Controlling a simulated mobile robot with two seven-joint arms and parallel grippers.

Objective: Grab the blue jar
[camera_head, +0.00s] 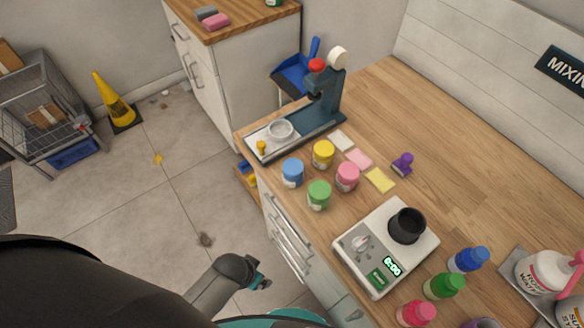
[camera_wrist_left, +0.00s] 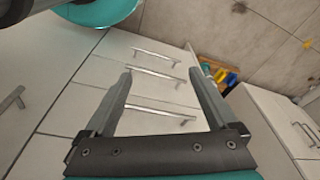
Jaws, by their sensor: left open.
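The blue jar (camera_head: 292,173) stands upright on the wooden counter (camera_head: 460,150), near its left edge in the head view. It is left of the yellow jar (camera_head: 323,154) and above the green jar (camera_head: 319,194); a pink jar (camera_head: 347,177) is close by. My left gripper (camera_head: 262,281) is beside the drawer fronts, below the counter top and well apart from the blue jar. In the left wrist view its two fingers (camera_wrist_left: 160,78) are spread with nothing between them, facing the drawers. The jar is out of the wrist view. My right gripper is not in view.
A press-like device (camera_head: 300,122) stands just behind the jars. A scale (camera_head: 365,270) with a black cup (camera_head: 407,225) and several bottles are further right. Drawer handles (camera_head: 287,238) stick out near my left gripper. A yellow cone (camera_head: 115,103) stands on the floor.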

